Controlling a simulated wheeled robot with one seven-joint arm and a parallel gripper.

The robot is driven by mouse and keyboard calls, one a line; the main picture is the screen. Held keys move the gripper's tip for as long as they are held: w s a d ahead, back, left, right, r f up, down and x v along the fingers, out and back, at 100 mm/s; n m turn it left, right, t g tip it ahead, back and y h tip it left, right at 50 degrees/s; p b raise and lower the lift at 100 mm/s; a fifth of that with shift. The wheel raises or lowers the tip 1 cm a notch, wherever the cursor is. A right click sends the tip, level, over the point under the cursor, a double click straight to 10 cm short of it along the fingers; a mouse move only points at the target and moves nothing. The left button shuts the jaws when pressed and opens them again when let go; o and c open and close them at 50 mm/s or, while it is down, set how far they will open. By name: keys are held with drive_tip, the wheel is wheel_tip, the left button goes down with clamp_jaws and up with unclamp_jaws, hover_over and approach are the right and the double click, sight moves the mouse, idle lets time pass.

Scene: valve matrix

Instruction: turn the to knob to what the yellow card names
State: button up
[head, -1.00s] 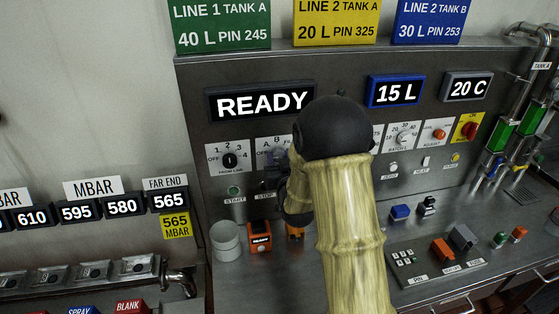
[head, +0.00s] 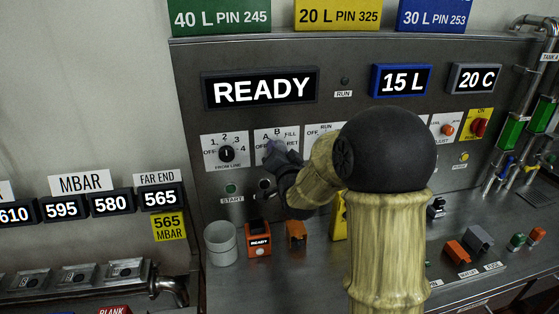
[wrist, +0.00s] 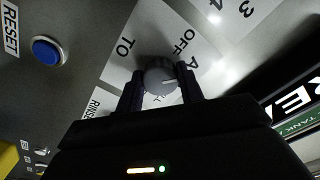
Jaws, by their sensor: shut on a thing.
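The to knob is grey and round and sits at the middle of the wrist view (wrist: 160,76), on a white plate marked TO, OFF, A and FILL. My gripper (head: 272,152) is at this plate in the head view. In the wrist view its two dark fingers (wrist: 161,88) stand on either side of the knob, shut on it. A pale mark on the knob points toward the right finger; the letter there is partly hidden, so I cannot tell the exact setting.
The from-line knob (head: 226,153) is just left of my gripper. A blue RESET button (wrist: 46,51) shows in the wrist view. A grey cup (head: 221,244) and orange device (head: 258,240) stand below. The display (head: 260,89) reads READY. My arm hides the panel's middle right.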

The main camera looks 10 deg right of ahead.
drive_tip(key=shift+m, duration=0.4)
drive_tip(key=o, duration=1)
drive_tip(key=shift+b, duration=0.3)
drive_tip(key=s+b, duration=0.7)
drive_tip(key=s, duration=1)
drive_tip(key=shift+s+b, duration=0.2)
drive_tip(key=shift+b, duration=0.2)
drive_tip(key=shift+w, duration=0.1)
